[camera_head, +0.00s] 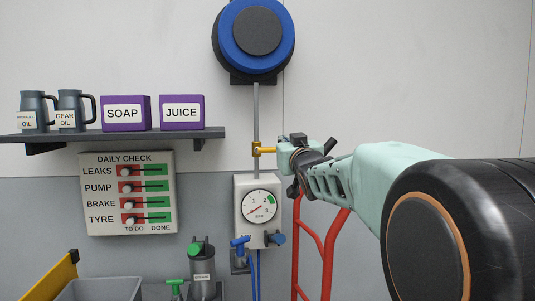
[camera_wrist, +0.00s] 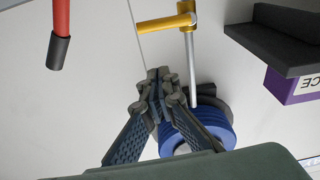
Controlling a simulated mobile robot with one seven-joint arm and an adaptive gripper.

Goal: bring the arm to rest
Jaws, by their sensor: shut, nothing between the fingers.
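My gripper (camera_wrist: 153,78) shows in the wrist view with its two fingers closed together at the tips and nothing between them. In the head view my arm reaches in from the right, and my gripper (camera_head: 302,168) is in front of the wall, just right of the yellow valve handle (camera_head: 264,150) on the grey pipe. I cannot tell the depth gap there. In the wrist view the yellow handle (camera_wrist: 165,24) is beyond the fingertips, apart from them in the picture. The fingers partly cover the blue reel (camera_wrist: 213,122) in that view.
The shelf (camera_head: 200,134) holds two jugs and purple SOAP and JUICE boxes. A gauge box (camera_head: 258,230) hangs below the pipe. A red hand-truck frame (camera_head: 328,250) stands below my arm. The daily-check board (camera_head: 128,222) is at left. The upper right wall is clear.

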